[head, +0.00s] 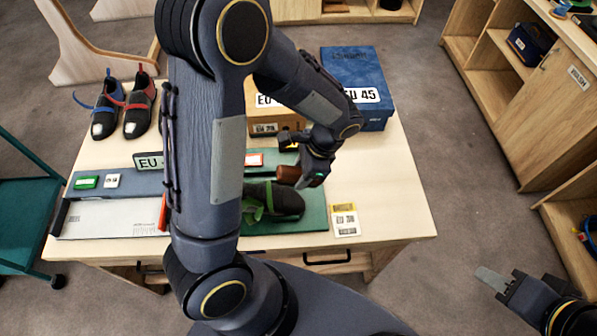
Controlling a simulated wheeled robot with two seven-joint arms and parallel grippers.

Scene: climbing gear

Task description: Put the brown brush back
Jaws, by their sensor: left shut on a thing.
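The brown brush (288,174) is in my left gripper (304,178), which is shut on it. The gripper holds it over the table, close above a dark shoe with green straps (282,199) on a green mat (313,214). Only part of the brush shows, and I cannot tell whether it touches the shoe. My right gripper (492,282) is at the lower right, away from the table and apart from any object. Its finger opening is not clear from this angle.
A blue shoebox (352,68) and an orange-brown box (262,122) stand at the table's back. A pair of black shoes (122,105) stands at the back left. A white measuring board (110,218) lies at the left. My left arm hides the table's middle. The right tabletop (392,190) is clear.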

